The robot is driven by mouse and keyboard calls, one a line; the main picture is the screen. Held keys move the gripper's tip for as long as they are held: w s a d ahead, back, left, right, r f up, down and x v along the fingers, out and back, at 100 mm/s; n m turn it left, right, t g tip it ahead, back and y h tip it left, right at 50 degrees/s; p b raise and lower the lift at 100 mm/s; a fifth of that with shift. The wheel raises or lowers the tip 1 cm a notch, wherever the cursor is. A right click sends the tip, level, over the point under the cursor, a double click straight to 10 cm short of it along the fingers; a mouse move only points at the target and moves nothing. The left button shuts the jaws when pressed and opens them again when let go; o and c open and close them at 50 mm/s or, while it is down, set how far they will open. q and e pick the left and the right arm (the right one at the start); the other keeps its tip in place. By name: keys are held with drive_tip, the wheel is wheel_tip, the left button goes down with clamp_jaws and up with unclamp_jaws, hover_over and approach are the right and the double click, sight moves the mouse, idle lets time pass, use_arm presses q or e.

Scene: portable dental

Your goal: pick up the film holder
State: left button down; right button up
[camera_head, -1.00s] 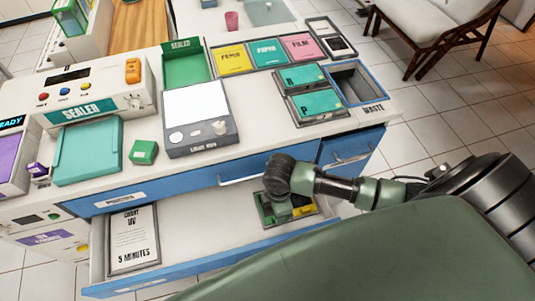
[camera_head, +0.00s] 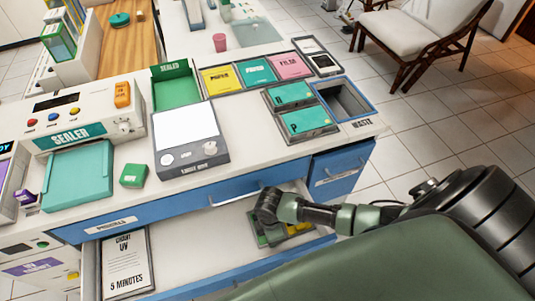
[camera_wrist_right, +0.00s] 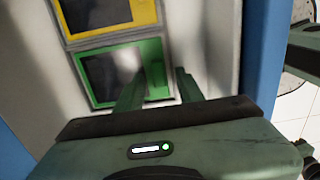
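A green-framed holder with a dark panel (camera_wrist_right: 120,75) lies flat in the open drawer in the right wrist view. A yellow-framed one (camera_wrist_right: 108,16) lies beside it. I cannot tell which is the film holder. In the head view the green one (camera_head: 252,240) and the yellow one (camera_head: 298,228) lie at the drawer's right end, partly hidden by my right arm. My right gripper (camera_wrist_right: 157,84) is open, with its fingers over the edge of the green holder. Nothing is clearly gripped. My left gripper is not in view.
The open drawer (camera_head: 190,250) also holds a framed card reading 5 minutes (camera_head: 126,264). Its blue front and the counter edge bound the space. On the counter are a lightbox (camera_head: 188,150), a waste bin (camera_head: 345,100) and a sealer (camera_head: 85,130). The drawer's middle is clear.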

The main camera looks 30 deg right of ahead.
clamp_jaws()
